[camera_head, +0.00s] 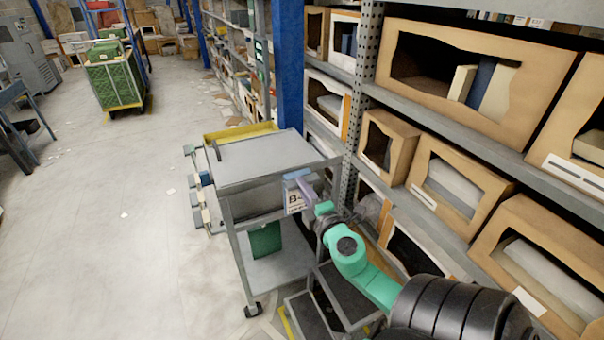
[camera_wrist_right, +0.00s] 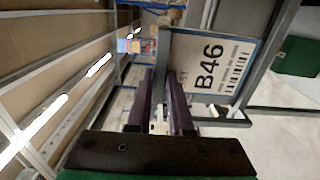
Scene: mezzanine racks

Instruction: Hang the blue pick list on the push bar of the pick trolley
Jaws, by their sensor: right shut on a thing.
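The pick list is a white board with a blue edge, marked B46. It shows in the head view (camera_head: 294,201) at the trolley's right side and large, tilted sideways, in the wrist view (camera_wrist_right: 208,66). My right gripper (camera_head: 308,190) is shut on the list at its blue upper part. Its two purple fingers also show in the wrist view (camera_wrist_right: 165,82), with a grey strip between them. The grey pick trolley (camera_head: 262,158) stands in front of my arm. I cannot tell whether the list touches the push bar. My left gripper is out of view.
Racks with open cardboard boxes (camera_head: 468,185) line the right side, close to my right arm. A blue post (camera_head: 288,65) stands behind the trolley. A green bin (camera_head: 265,240) is on the trolley's lower shelf.

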